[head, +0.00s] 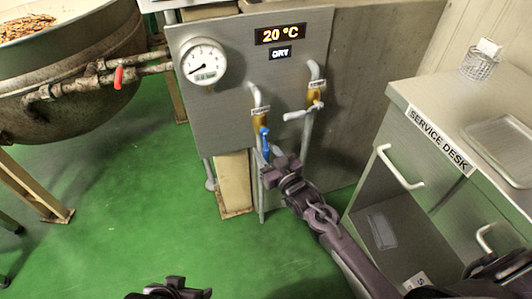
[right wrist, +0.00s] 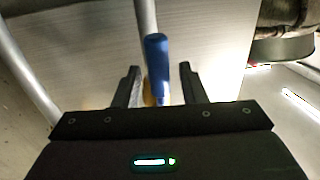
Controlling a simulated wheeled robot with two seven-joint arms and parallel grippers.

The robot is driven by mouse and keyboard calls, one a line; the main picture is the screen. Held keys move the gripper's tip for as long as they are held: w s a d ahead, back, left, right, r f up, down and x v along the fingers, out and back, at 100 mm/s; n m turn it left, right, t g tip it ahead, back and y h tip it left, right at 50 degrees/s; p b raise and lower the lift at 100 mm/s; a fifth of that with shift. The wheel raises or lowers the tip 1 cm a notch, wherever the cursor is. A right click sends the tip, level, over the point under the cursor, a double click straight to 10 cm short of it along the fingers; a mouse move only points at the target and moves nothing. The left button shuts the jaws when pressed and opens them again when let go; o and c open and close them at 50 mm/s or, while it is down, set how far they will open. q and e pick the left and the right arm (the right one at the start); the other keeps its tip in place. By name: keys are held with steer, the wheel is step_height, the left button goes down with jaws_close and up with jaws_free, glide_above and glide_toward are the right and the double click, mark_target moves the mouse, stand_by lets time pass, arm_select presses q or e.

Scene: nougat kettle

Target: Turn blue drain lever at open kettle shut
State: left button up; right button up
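The blue drain lever (head: 265,143) hangs below a brass valve (head: 259,120) on the grey panel and points downward. In the right wrist view the blue lever (right wrist: 157,65) stands between the fingertips of my right gripper, with gaps visible on both sides. My right gripper (head: 271,160) is open just in front of the lever in the head view; the right wrist view shows its two fingers (right wrist: 158,75) apart. My left gripper (head: 178,285) is at the bottom edge of the head view, away from the panel, and its opening is unclear.
A second brass valve with a white lever (head: 303,113) sits to the right. The panel (head: 222,110) carries a gauge (head: 203,62) and a 20 °C display (head: 280,34). The kettle (head: 75,60) with a red handle (head: 118,77) is left; the service desk (head: 425,100) is right. Green floor is clear.

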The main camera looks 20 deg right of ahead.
steer(key=shift+w, duration=0.25)
jaws_close()
